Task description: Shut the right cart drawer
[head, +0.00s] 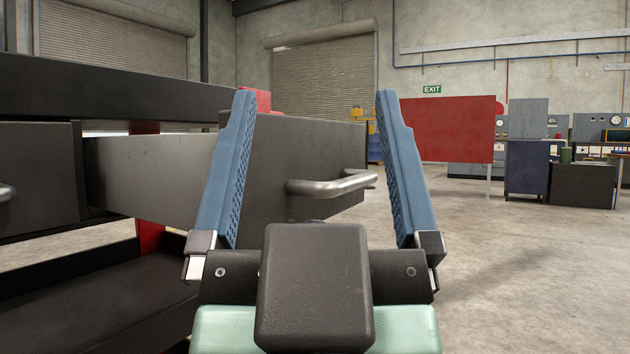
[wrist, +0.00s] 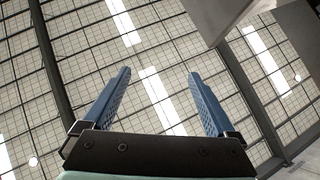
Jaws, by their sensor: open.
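The right cart drawer (head: 270,160) is dark grey and stands pulled out from the cart, its front angled toward the right in the head view. Its bar handle (head: 332,184) is silver. My gripper (head: 314,97) is open, with two blue ridged fingers spread wide and nothing between them. In the head view the handle shows between the fingers, and the left finger covers part of the drawer. I cannot tell whether the gripper touches the drawer. In the wrist view my gripper (wrist: 158,73) points at the ceiling, with a grey edge at the upper right.
The cart's left drawer (head: 36,165) looks shut, with its own handle (head: 6,193) at the picture's edge. The dark cart top (head: 110,90) and lower shelf (head: 90,310) fill the left. A red panel (head: 450,130) stands further back. The concrete floor (head: 500,270) at right is clear.

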